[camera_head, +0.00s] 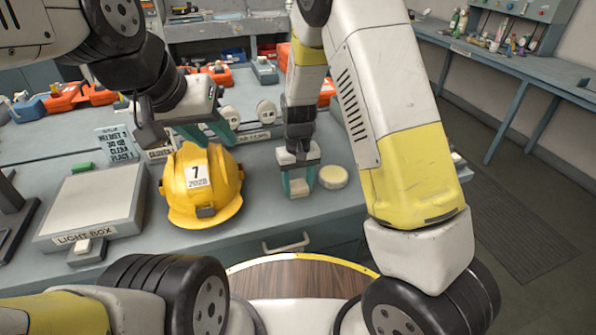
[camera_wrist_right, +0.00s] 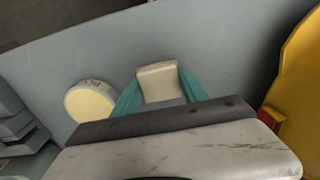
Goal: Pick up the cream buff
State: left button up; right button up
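The cream buff appears to be the small cream block (camera_wrist_right: 158,80) between the teal fingers of my right gripper (camera_wrist_right: 160,92) in the right wrist view. In the head view my right gripper (camera_head: 299,182) points down at the worktop, with the pale block (camera_head: 299,187) low between its fingers. The fingers lie close along both sides of the block. I cannot tell whether they press on it or whether it is off the worktop. My left gripper (camera_head: 205,133) is open and seems empty, above and behind the yellow helmet.
A round cream tin (camera_head: 333,177) stands just right of my right gripper. The yellow helmet (camera_head: 220,185) is to its left on the worktop. A light box (camera_head: 60,238) and a sign (camera_head: 117,144) are further left. Ear cups (camera_head: 266,110) stand behind. The front worktop edge is near.

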aim_at(298, 186)
jog(key=c, duration=0.7)
jog(key=shift+o, duration=0.2)
jog(key=shift+r, duration=0.45)
jog(key=r, duration=0.2)
jog(key=shift+s+r, duration=0.35)
jog(key=shift+r, duration=0.05)
jog(key=s+r, duration=0.1)
jog(key=s, duration=1.4)
jog(key=shift+s+d+r, duration=0.15)
jog(key=shift+d, duration=0.15)
